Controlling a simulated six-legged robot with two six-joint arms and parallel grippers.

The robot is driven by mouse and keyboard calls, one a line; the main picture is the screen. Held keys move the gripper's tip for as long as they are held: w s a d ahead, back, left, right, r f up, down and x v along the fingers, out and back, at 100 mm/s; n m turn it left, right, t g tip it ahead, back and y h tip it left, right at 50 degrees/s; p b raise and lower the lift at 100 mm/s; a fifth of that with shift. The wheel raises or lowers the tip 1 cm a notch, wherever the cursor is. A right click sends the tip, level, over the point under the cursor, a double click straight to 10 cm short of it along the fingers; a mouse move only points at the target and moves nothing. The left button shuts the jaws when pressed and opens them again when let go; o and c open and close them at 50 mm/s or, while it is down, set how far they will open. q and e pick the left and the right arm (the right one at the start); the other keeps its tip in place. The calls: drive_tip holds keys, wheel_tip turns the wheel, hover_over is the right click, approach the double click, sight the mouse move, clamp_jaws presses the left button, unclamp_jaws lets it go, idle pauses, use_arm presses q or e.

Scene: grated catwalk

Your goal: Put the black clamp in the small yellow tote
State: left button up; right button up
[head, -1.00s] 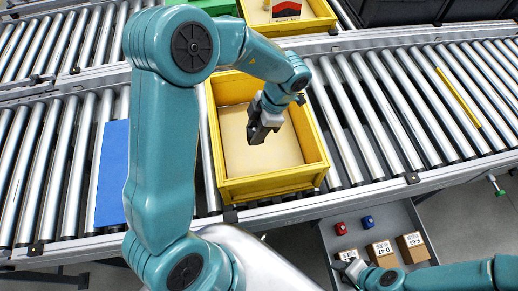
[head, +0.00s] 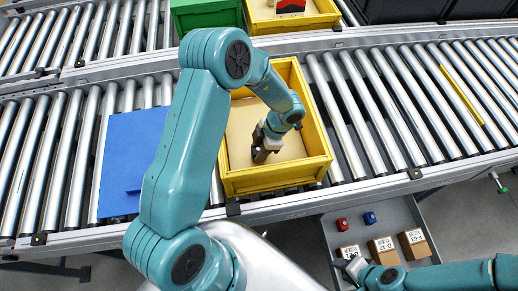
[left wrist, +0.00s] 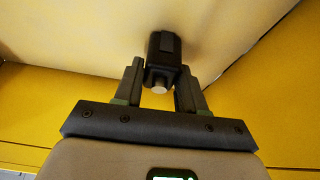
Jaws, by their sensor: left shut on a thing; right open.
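A yellow tote (head: 275,182) with a pale floor stands on the near roller conveyor. My left gripper (head: 262,153) reaches down inside its walls. In the left wrist view, the left gripper (left wrist: 160,85) is shut on the black clamp (left wrist: 164,45). The clamp is dark and blocky with a light round end toward me, and lies close over the pale floor; I cannot tell whether it touches. In the head view it is hard to separate from the dark fingers. My right gripper (head: 350,266) is open, low at the bottom, beside a carton.
A blue panel (head: 130,150) lies on the rollers left of the tote. Behind are a green tote (head: 207,14), another yellow tote (head: 300,25) and black bins (head: 400,10). A grey tray (head: 400,215) below holds cartons and small red and blue items.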

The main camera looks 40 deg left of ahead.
use_arm(q)
drive_tip(key=shift+s, duration=0.2)
drive_tip(key=o, duration=1)
drive_tip(key=shift+w+f, duration=0.1)
drive_tip(key=shift+f, duration=0.05)
drive_tip(key=shift+o, duration=0.3)
drive_tip(key=shift+w, duration=0.15)
drive_tip(key=shift+s+r, duration=0.2)
drive_tip(key=v, duration=1.2)
drive_tip(key=shift+w, duration=0.1)
